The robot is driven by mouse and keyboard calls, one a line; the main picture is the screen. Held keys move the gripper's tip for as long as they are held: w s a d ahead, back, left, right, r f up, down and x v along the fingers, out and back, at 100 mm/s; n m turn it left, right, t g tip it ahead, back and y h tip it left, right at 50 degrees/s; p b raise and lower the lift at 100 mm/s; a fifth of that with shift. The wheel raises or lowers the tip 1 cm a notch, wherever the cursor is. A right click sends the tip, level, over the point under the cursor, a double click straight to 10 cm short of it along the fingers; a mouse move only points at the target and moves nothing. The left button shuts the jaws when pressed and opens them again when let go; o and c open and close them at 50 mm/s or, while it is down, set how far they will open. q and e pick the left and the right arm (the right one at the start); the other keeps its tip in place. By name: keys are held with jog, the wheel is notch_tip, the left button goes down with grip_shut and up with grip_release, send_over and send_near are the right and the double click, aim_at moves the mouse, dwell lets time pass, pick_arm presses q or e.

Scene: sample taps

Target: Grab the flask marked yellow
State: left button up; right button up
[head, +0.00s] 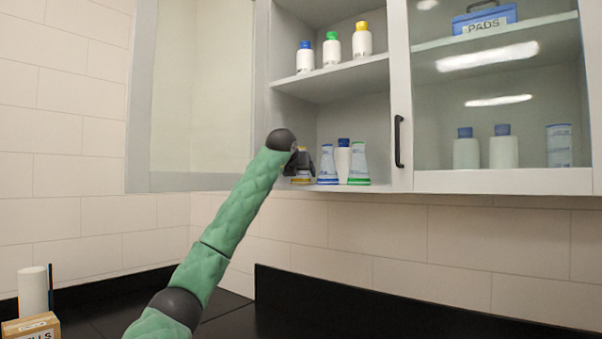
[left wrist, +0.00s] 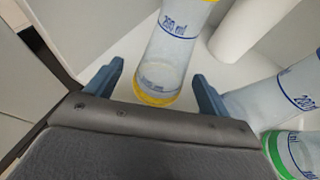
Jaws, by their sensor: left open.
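The flask marked yellow stands on the lower shelf of the open cabinet, at its left end. In the head view my arm and gripper hide most of it, and its yellow base ring (head: 302,181) shows below. In the left wrist view the clear flask (left wrist: 168,62) has a yellow ring and "200 ml" in blue. My left gripper (head: 301,160) is at this flask. It is open, with its blue fingers (left wrist: 159,88) on either side of the flask's lower part, and gaps show on both sides. My right gripper is not in view.
Beside it stand a blue-marked flask (head: 327,166), a white blue-capped bottle (head: 343,159) and a green-marked flask (head: 359,165). In the wrist view the neighbouring flask (left wrist: 270,96) is close to the right finger. Capped bottles (head: 332,50) stand on the shelf above.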

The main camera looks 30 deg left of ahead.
aim_at(299, 172)
pick_arm(q)
jog(key=shift+w+f, duration=0.1)
jog(key=shift+w, duration=0.3)
jog(key=shift+p+x, duration=0.85)
jog(key=shift+x, duration=1.25)
jog(key=shift+s+f, duration=0.1)
jog(key=shift+f, duration=0.05)
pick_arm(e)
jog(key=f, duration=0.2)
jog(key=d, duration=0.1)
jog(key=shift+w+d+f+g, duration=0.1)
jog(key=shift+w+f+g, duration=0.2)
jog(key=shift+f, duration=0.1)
pick_arm(q)
jog(key=c, duration=1)
